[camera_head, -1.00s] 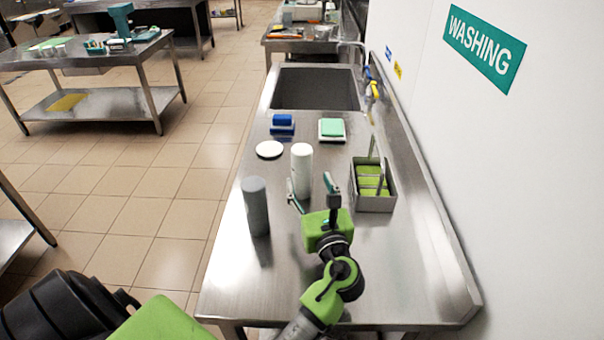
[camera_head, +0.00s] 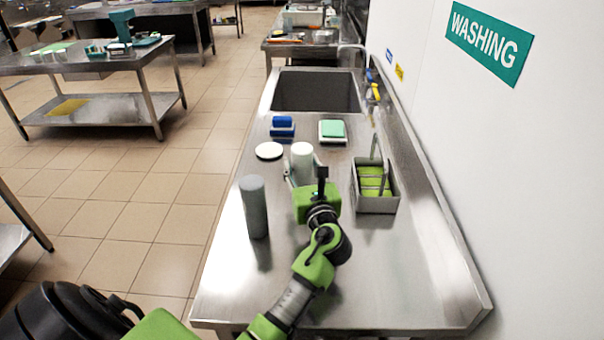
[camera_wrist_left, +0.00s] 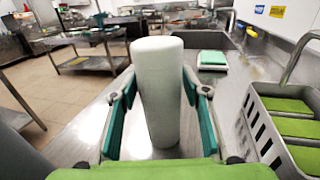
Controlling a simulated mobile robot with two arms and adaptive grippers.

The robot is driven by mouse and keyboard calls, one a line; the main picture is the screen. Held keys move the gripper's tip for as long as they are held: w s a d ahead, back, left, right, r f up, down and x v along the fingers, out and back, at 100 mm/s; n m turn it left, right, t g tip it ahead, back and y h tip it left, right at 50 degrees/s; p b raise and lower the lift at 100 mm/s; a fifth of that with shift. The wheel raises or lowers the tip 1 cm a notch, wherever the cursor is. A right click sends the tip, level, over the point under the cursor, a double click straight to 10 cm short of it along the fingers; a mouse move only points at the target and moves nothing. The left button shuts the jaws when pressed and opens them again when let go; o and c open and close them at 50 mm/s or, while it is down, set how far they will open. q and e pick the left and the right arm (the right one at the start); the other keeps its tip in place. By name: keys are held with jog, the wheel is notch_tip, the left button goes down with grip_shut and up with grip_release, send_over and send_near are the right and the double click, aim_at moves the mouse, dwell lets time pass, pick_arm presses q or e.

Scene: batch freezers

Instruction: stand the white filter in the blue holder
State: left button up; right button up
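The white filter (camera_head: 302,158) is a plain white cylinder standing upright on the steel counter. My left gripper (camera_head: 303,178) is low at its near side. In the left wrist view, the filter (camera_wrist_left: 158,95) stands between the two teal-padded fingers of the gripper (camera_wrist_left: 160,100). The fingers are open, with small gaps visible on both sides. The gripper hides the filter's lower part in the head view. A blue object (camera_head: 282,122) lies farther back near the sink; I cannot make out whether it is the holder. My right gripper is not in view.
A grey cylinder (camera_head: 254,205) stands left of my left gripper. A steel bin (camera_head: 376,203) with green pieces stands to the right. A white disc (camera_head: 269,151) and a green block (camera_head: 333,128) lie behind. The sink (camera_head: 316,92) is farther back. The front counter is clear.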

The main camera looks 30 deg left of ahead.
aim_at(304, 159)
pick_arm(q)
jog(key=c, duration=0.9)
jog(key=shift+r, duration=0.55)
notch_tip(304, 159, up, 3)
jog(key=shift+s+f, duration=0.1)
jog(key=shift+f, duration=0.05)
jog(key=s+d+r, duration=0.5)
jog(key=s+r, duration=0.4)
jog(key=s, duration=0.3)
jog(key=shift+s+p, duration=0.35)
jog(key=shift+s, duration=0.05)
